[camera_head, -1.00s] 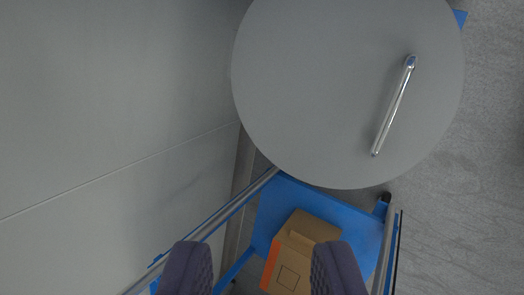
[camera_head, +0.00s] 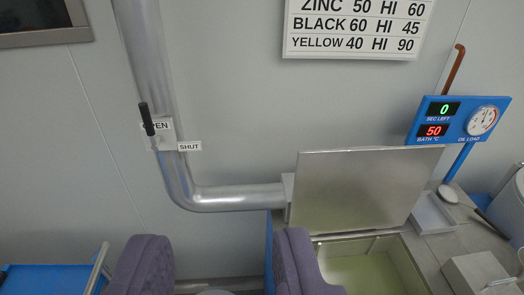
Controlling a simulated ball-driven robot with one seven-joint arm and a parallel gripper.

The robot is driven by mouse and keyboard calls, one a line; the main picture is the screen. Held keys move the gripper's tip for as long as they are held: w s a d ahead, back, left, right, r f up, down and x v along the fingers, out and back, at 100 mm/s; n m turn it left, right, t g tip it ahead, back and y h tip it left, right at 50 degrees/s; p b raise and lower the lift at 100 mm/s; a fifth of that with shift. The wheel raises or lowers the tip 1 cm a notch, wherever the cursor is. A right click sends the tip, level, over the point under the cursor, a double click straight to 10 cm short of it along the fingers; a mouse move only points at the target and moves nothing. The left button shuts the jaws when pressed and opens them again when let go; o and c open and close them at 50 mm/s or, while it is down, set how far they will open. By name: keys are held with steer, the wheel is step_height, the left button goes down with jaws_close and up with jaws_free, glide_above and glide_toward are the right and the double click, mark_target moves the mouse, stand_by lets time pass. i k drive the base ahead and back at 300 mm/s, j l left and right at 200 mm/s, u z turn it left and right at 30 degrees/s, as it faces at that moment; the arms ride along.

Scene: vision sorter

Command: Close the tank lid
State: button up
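The tank lid (camera_head: 365,190) is a flat grey metal panel. It stands raised, tilted up against the wall side, behind the tank opening. The tank (camera_head: 318,240) is below it, uncovered, and pale yellow-green liquid (camera_head: 372,274) shows inside. The lower part of the tank is cut off by the picture's edge. My gripper (camera_head: 222,262) has its two dark purple-grey fingers wide apart with nothing between them. The right finger overlaps the tank's left edge in the picture. I cannot tell whether it touches.
A metal pipe (camera_head: 235,197) runs down the wall to the tank, with a black lever (camera_head: 147,118) by OPEN and SHUT labels. A blue display (camera_head: 458,121) reads 0 and 50. A ladle (camera_head: 450,194), small tray (camera_head: 432,214) and metal box (camera_head: 476,272) stand right of the tank.

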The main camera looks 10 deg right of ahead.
mark_target(359, 188)
steer(key=j+z, duration=0.15)
steer(key=z, duration=0.5)
steer(key=k+j+z, duration=0.8)
steer(key=j, duration=0.15)
steer(key=k+j, duration=0.5)
steer(key=i+l+u, duration=0.2)
steer(key=i, duration=0.25)
steer(key=i+l+u, duration=0.25)
steer(key=i+l, duration=0.2)
steer(key=i+l+u, duration=0.2)
steer(key=i+l, duration=0.2)
steer(key=i+l+u, duration=0.2)
steer(key=i+l, duration=0.2)
steer(key=l, duration=0.25)
steer(key=i+l+u, duration=0.2)
steer(key=l, duration=0.4)
steer(key=i, duration=0.1)
